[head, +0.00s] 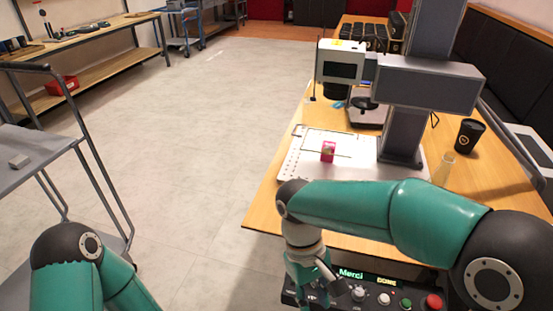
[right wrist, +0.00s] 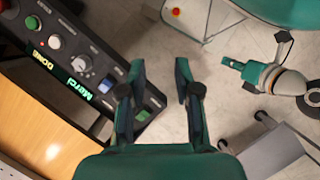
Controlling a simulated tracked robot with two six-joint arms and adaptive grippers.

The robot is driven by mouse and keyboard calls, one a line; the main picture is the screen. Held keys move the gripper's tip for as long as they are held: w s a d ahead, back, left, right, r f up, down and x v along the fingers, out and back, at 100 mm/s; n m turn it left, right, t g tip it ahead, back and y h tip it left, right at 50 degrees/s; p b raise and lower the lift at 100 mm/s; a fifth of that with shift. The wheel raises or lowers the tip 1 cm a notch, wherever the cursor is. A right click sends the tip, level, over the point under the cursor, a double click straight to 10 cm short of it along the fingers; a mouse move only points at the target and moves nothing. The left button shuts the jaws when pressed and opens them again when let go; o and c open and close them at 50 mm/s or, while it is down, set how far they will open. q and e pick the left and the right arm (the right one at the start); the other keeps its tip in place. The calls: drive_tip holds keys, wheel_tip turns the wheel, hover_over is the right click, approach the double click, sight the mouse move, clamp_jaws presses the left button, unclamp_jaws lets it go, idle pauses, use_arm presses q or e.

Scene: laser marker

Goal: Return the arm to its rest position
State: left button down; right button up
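My right arm (head: 370,208) reaches in from the right across the front of the wooden table. Its gripper (right wrist: 158,82) is open and empty in the right wrist view, the two teal fingers apart over the floor beside the control panel (right wrist: 62,62). In the head view this gripper hangs low at the panel's left end, partly hidden. My left arm (head: 85,275) shows at the bottom left of the head view, its gripper out of frame. In the right wrist view a grey wrist with a teal tip (right wrist: 235,65), apparently my left gripper, is too small to read.
The laser marker (head: 425,85) stands on the table (head: 262,210). A pink item (head: 328,151) sits on its white plate (head: 300,165). The panel's displays read "Merci" and "DONE". A black cup (head: 468,136) is at right, a grey cart (head: 30,160) at left. Open floor lies between.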

drive_tip(key=s+d+f+m+t+y+p, duration=0.2)
drive_tip(key=s+f+m+y+p, duration=0.1)
drive_tip(key=f, duration=0.5)
drive_tip(key=s+d+f+m+t+y+p, duration=0.2)
drive_tip(key=s+d+f+m+y+p, duration=0.1)
drive_tip(key=f+m+p, duration=0.2)
drive_tip(key=shift+s+f+p, duration=0.35)
drive_tip(key=shift+f+p, duration=0.65)
drive_tip(key=shift+f, duration=1)
